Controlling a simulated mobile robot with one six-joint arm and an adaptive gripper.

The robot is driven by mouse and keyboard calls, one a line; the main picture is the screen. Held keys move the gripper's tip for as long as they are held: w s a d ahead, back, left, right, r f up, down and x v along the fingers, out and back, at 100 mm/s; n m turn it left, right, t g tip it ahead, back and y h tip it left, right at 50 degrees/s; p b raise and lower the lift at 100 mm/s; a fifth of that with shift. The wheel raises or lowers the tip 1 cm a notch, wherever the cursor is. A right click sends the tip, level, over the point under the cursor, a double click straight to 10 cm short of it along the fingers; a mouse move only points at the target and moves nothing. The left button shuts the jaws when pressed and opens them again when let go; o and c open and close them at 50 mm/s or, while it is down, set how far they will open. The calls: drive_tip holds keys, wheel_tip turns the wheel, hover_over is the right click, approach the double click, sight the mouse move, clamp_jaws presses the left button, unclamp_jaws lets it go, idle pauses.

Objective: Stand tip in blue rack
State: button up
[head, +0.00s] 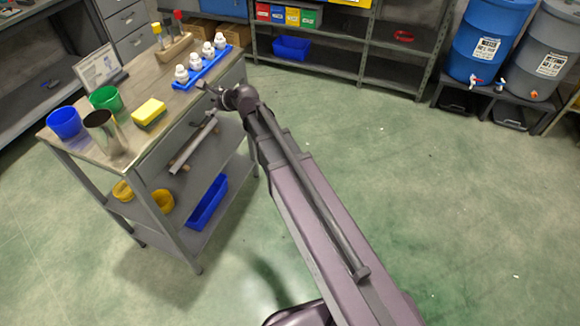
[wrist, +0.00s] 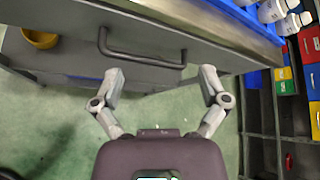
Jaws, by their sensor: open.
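The blue rack (head: 205,70) lies along the right edge of the grey cart's top. Several white bottle-like pieces (head: 194,61) stand upright on it. I cannot tell which piece is the tip. In the wrist view, a strip of blue (wrist: 245,18) shows at the upper right, with white pieces (wrist: 272,10) beside it. My gripper (head: 212,89) is beside the cart's right side, close to the blue rack. In the wrist view my gripper (wrist: 161,76) has its two fingers spread wide, with nothing between them, in front of the drawer front and its dark handle (wrist: 140,60).
The cart (head: 75,145) also bears a blue cup (head: 64,122), a green cup (head: 106,99), a metal cup (head: 105,134), a yellow sponge (head: 149,113) and a wooden block (head: 174,47) with tools. Shelves (head: 350,68) stand behind.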

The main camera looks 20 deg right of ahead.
drive_tip(key=s+d+f+n+g+h, duration=0.2)
drive_tip(key=s+d+f+n+g, duration=0.1)
drive_tip(key=s+d+n, duration=0.3)
drive_tip(key=s+d+f+n+g+h, duration=0.2)
drive_tip(key=s+d+n, duration=0.4)
drive_tip(key=s, duration=0.5)
drive_tip(key=s+d+f+n+g+h, duration=0.3)
drive_tip(key=s+d+f+n+g, duration=0.1)
drive_tip(key=s+n, duration=0.4)
drive_tip(key=d+n+g, duration=0.1)
drive_tip(key=d, duration=0.1)
drive_tip(key=shift+s+d+f+n, duration=0.3)
drive_tip(key=shift+s, duration=0.05)
wheel_tip(320, 180, up, 13)
drive_tip(key=p, duration=1.2)
drive_tip(key=shift+f+p, duration=0.15)
drive_tip(key=shift+p, duration=0.25)
